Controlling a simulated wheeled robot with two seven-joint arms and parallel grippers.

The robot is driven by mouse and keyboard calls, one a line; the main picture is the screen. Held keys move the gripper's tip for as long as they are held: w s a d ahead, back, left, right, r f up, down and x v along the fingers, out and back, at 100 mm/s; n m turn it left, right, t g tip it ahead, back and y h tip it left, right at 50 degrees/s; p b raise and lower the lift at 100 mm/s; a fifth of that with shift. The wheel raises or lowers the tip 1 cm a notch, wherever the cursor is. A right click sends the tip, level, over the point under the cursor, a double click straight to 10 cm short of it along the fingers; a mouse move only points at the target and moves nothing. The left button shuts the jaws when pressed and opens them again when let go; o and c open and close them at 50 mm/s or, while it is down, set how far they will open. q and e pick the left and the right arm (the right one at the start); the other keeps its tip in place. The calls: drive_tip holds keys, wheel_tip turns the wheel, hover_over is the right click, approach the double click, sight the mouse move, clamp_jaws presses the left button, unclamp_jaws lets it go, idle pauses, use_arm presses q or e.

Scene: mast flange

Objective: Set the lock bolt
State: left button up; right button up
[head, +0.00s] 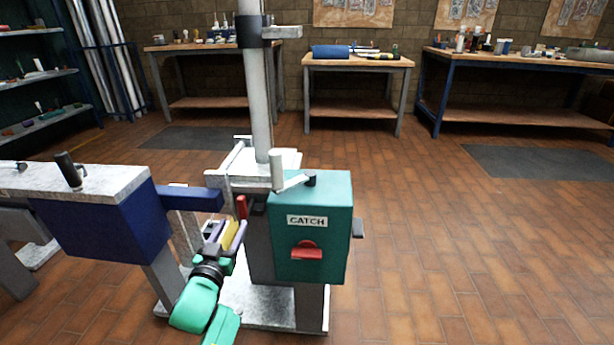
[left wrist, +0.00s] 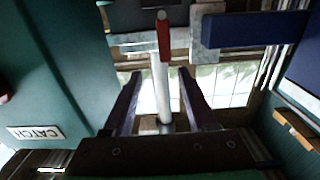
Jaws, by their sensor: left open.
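A small red piece (head: 241,206) shows beside the mast foot, left of the green box marked CATCH (head: 336,225). In the left wrist view a red bar (left wrist: 163,40) lies in line with a pale round rod (left wrist: 161,90). I cannot tell for certain which part is the lock bolt. My left gripper (head: 238,228) is open, just below the red piece. In its wrist view the two dark fingers (left wrist: 159,75) stand either side of the pale rod, without visible contact. My right gripper is out of view.
The pale mast (head: 259,105) rises from its bracket. A red lever (head: 307,251) is on the CATCH box front. A blue block (head: 95,228) under a pale top stands at left, with a blue bar (head: 195,199) toward the mast. Open floor (head: 440,250) lies at right.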

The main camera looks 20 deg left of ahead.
sight(244, 199)
use_arm(q)
drive_tip(key=x, duration=0.2)
drive_tip(key=b+x, duration=0.1)
drive_tip(key=a+b+x, duration=0.1)
drive_tip(key=x, duration=0.1)
drive_tip(key=shift+w+a+f, duration=0.1)
drive_tip(key=shift+w+f, duration=0.1)
drive_tip(key=shift+f, duration=0.15)
drive_tip(key=b+x, duration=0.2)
drive_tip(key=x, duration=0.5)
drive_tip(key=shift+w, duration=0.25)
drive_tip(key=shift+w+a+r+b, duration=0.1)
drive_tip(key=shift+w+a+b, duration=0.2)
drive_tip(key=shift+w, duration=0.2)
drive_tip(key=shift+d, duration=0.1)
clamp_jaws()
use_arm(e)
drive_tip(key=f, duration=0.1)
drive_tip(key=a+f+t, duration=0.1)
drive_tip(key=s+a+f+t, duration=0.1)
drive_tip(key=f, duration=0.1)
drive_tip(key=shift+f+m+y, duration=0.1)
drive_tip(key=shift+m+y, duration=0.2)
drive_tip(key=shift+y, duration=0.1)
